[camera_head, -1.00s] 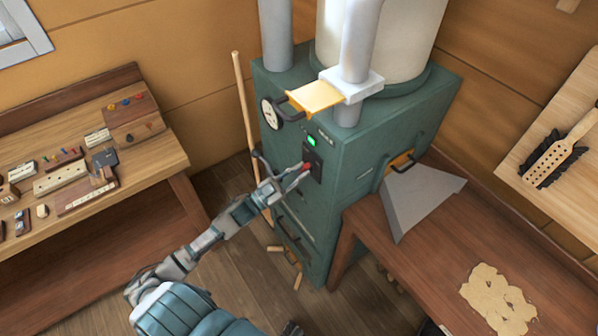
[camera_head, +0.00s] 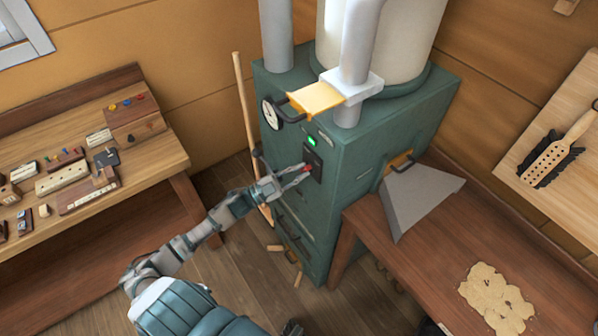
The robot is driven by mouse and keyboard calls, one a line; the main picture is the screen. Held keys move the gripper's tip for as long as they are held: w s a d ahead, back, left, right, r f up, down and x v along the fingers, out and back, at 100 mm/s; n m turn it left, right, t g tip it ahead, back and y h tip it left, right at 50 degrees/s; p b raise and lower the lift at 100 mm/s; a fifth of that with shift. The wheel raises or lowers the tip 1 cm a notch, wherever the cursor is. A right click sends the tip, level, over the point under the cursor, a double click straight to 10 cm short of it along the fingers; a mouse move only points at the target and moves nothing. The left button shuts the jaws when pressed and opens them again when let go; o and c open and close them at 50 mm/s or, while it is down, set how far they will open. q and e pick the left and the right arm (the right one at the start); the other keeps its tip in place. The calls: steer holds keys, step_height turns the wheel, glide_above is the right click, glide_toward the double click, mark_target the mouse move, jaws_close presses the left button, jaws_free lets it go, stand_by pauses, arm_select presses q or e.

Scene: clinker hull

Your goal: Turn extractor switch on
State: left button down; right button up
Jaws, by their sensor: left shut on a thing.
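The extractor switch (camera_head: 307,168) is a small red part on a dark plate (camera_head: 315,160) on the front of the green extractor cabinet (camera_head: 350,150). A green lamp (camera_head: 311,141) glows just above the plate. My left gripper (camera_head: 303,174) reaches in from the lower left, its fingers at the switch and shut on it. The fingers partly hide the switch, so its exact position is hard to tell. My right gripper is not in view.
A yellow gate plate (camera_head: 315,98) and a round gauge (camera_head: 272,113) are above the switch. A wooden pole (camera_head: 243,110) leans left of the cabinet. A grey hood (camera_head: 420,198) stands on the right bench. A tool bench (camera_head: 160,160) is at left.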

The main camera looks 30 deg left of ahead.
arm_select(q)
steer(key=shift+f, duration=0.35)
steer(key=c, duration=1.2)
jaws_free()
steer(key=shift+o, duration=0.4)
steer(key=shift+w+a+r, duration=0.1)
steer(key=shift+w, duration=0.05)
steer(key=v, duration=1.2)
steer(key=shift+w+f, duration=0.1)
steer(key=shift+f, duration=0.1)
